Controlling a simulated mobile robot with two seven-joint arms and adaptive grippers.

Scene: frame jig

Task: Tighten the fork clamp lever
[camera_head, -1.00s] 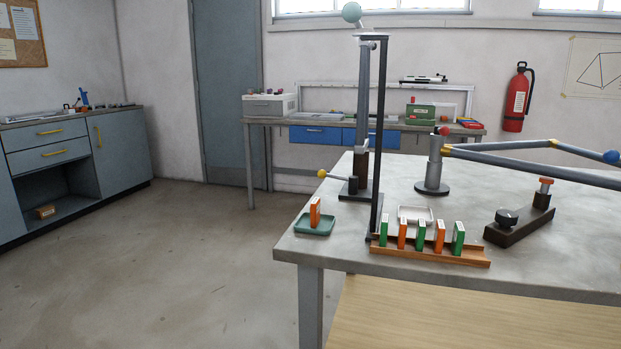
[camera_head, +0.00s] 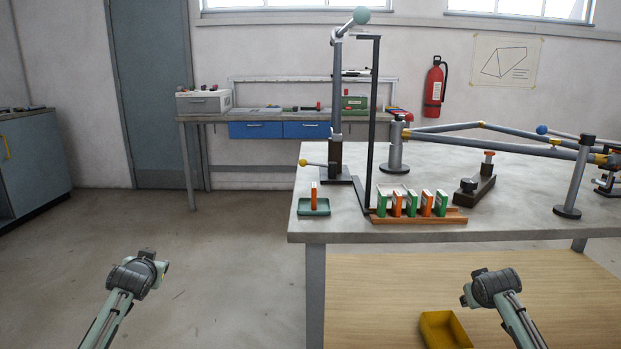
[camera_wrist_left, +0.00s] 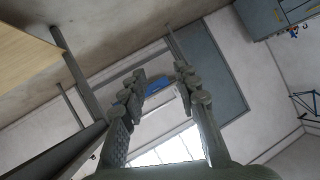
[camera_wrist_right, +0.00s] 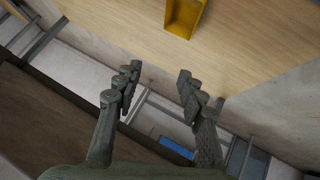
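A grey upright post (camera_head: 337,95) stands on a dark base at the table's left end. A lever with a teal ball (camera_head: 361,15) slants up from its top. A short rod with a yellow ball (camera_head: 303,162) sticks out left near its foot. A blue ball (camera_head: 541,129) sits by the tubes at right. I cannot tell which of these is the fork clamp lever. My left gripper (camera_wrist_left: 160,75) and my right gripper (camera_wrist_right: 160,70) are open and empty, with fingers apart. Both arms are low in the head view, away from the levers.
A dark upright bar (camera_head: 373,120) stands right of the post. A green tray (camera_head: 325,209) and a wooden rack (camera_head: 455,216) with orange and green blocks line the table's (camera_head: 340,230) front edge. A yellow bin (camera_head: 430,322) sits on the lower board. Floor at left is clear.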

